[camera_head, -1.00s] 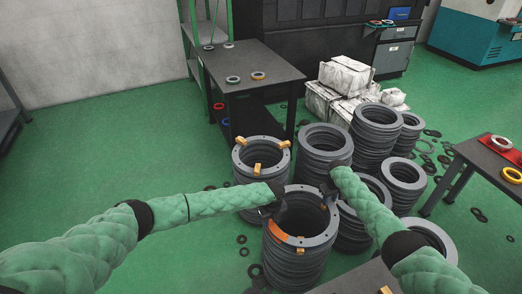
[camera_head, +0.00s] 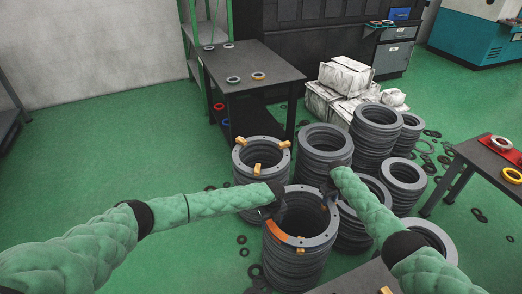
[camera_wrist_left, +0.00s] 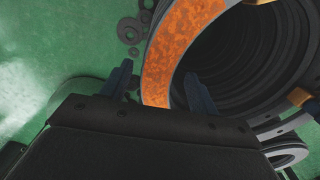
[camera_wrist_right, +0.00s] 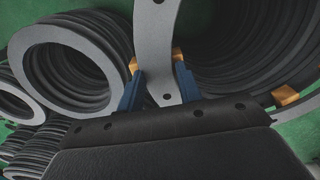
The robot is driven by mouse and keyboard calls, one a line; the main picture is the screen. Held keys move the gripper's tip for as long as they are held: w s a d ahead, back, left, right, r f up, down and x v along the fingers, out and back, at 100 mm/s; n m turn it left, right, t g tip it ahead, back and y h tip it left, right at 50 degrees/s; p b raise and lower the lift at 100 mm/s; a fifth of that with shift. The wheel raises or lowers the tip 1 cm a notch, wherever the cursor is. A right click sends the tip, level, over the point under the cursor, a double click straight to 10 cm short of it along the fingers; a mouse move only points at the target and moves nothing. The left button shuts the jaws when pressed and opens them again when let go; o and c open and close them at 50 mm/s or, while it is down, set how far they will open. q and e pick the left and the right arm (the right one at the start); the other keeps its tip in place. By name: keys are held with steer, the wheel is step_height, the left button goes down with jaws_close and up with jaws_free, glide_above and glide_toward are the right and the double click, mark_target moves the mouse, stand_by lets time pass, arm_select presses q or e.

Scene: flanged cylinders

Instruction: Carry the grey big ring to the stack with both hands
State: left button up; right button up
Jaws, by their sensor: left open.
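The grey big ring (camera_head: 322,240) lies on top of the front pile of flanged cylinders, with an orange patch on its left side. My left gripper (camera_head: 275,208) is at its left rim. In the left wrist view, its open fingers (camera_wrist_left: 158,80) stand on either side of the orange part of the ring (camera_wrist_left: 168,55), with gaps showing. My right gripper (camera_head: 328,190) is at the far right rim. In the right wrist view, its fingers (camera_wrist_right: 158,75) straddle a grey ring band (camera_wrist_right: 157,30); whether they grip it is unclear. Another stack (camera_head: 262,175) with brass-coloured blocks on top stands behind.
Several more grey ring piles (camera_head: 325,145) stand close behind and to the right. A dark table (camera_head: 275,82) with small rings is at the back, and another table (camera_head: 485,160) is at the right. Loose dark rings lie on the green floor. The floor at left is clear.

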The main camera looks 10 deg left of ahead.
arm_select(q)
steer(key=shift+s+f, duration=0.1)
arm_select(e)
steer(key=o, duration=0.5)
steer(key=shift+s+f, duration=0.1)
steer(key=shift+s, duration=0.05)
arm_select(q)
steer(key=shift+r+p, duration=0.35)
steer(key=shift+r, duration=0.05)
arm_select(e)
steer(key=shift+r, duration=0.35)
arm_select(q)
steer(key=shift+r+p, duration=2.3)
steer(key=shift+r, duration=0.9)
arm_select(e)
steer(key=shift+r, duration=2.3)
steer(key=shift+r+p, duration=0.95)
arm_select(q)
steer(key=shift+s+a+r+p, duration=0.55)
steer(key=shift+s+a+r, duration=0.05)
steer(key=shift+a+r, duration=0.2)
steer(key=shift+s+a+r+p, duration=0.55)
steer(key=shift+a+r, duration=0.15)
steer(key=shift+a, duration=0.1)
arm_select(e)
steer(key=shift+r, duration=1.05)
